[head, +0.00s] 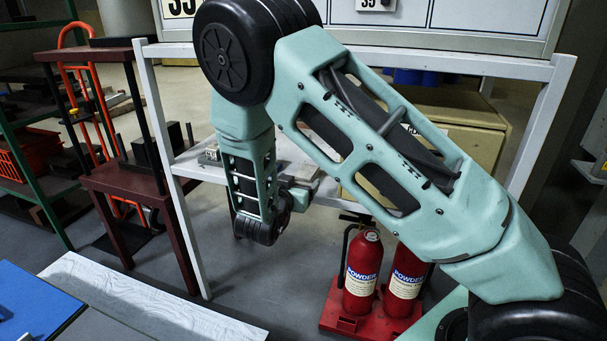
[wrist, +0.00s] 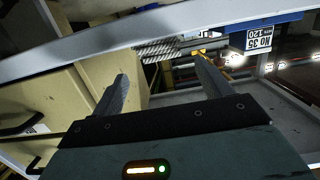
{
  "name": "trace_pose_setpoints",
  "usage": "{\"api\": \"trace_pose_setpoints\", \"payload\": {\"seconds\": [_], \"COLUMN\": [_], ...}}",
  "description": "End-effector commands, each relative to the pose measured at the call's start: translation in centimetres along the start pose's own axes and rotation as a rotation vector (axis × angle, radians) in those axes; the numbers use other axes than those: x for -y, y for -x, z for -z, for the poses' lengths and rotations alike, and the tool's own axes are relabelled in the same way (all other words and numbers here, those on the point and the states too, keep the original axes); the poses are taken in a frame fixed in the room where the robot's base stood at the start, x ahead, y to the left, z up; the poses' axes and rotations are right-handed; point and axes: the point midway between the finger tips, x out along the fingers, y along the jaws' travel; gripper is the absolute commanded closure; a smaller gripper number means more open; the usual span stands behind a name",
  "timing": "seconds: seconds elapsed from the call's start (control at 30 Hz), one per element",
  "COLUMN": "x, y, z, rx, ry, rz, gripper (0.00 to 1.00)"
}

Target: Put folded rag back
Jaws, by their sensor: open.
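My gripper (wrist: 161,67) is open in the wrist view, with its two grey fingers spread wide and nothing between them. In the head view my arm reaches over to a white-framed rack, and the gripper itself is hard to make out behind the arm. I cannot clearly identify a folded rag in either view. A small grey-white ribbed patch (wrist: 157,50) shows beyond the fingertips in the wrist view; I cannot tell what it is.
The white rack frame (head: 189,228) surrounds the space around my arm. Red powder extinguishers (head: 362,272) stand below. A dark red shelf stand (head: 120,180) is at left. A blue tabletop (head: 32,305) is at lower left. Tan cabinets (wrist: 55,105) fill the wrist view's left.

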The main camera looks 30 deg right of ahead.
Motion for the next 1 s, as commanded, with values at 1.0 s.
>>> {"api": "trace_pose_setpoints", "payload": {"seconds": [1.0], "x": [3.3], "y": [33.2], "z": [-0.4], "rx": [1.025], "ry": [0.452], "rz": [1.053], "gripper": [0.22]}}
